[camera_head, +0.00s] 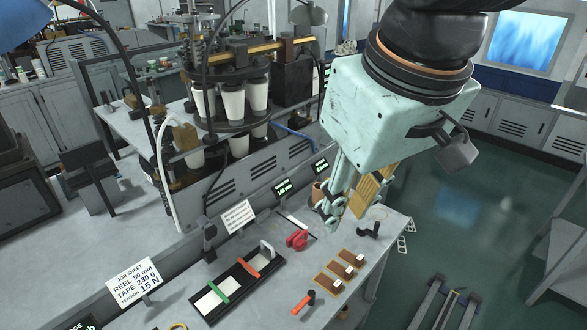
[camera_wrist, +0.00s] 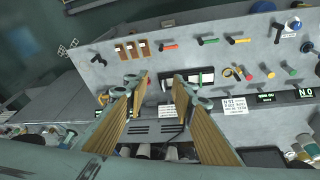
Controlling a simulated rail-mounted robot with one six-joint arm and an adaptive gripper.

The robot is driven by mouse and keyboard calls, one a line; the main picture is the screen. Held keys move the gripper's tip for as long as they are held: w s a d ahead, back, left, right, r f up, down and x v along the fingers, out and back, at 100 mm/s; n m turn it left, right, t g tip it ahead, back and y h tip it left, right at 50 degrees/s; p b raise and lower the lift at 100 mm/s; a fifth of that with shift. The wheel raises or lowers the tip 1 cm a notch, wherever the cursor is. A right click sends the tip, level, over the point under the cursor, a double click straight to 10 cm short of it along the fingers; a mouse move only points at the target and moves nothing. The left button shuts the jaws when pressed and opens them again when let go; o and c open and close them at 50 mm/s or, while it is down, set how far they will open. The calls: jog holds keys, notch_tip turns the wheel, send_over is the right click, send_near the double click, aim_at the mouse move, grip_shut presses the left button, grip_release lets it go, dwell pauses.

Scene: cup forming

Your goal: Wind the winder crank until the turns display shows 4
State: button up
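My gripper (camera_head: 344,207) is above the near right part of the bench, fingers pointing down. In the wrist view my gripper (camera_wrist: 157,82) has its two wood-padded fingers spread apart with nothing between them. I cannot tell for certain which thing is the winder crank. A brown cylinder (camera_head: 317,193) stands behind the fingers, partly hidden. Two small dark displays with green characters, a left one (camera_head: 281,187) and a right one (camera_head: 320,167), stand on the bench; in the wrist view displays also show (camera_wrist: 265,98). I cannot read a turns count.
A cup-forming machine with white cups (camera_head: 232,103) stands behind. A job sheet (camera_head: 134,283) stands at left. Green floor (camera_head: 455,215) is open at right.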

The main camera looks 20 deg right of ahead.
jog(key=w+d+f+n+g+p, duration=0.1)
jog(key=w+d+f+n+p, duration=0.15)
jog(key=w+d, duration=0.55)
jog(key=n+g+p, duration=0.3)
jog(key=n+p, duration=0.3)
jog(key=n, duration=0.2)
send_over(378, 222)
notch_tip(378, 222, down, 22)
jog(key=shift+s+a+f, duration=0.1)
jog(key=shift+f, duration=0.05)
jog(key=shift+f, duration=6.7)
jog(key=shift+c, duration=0.3)
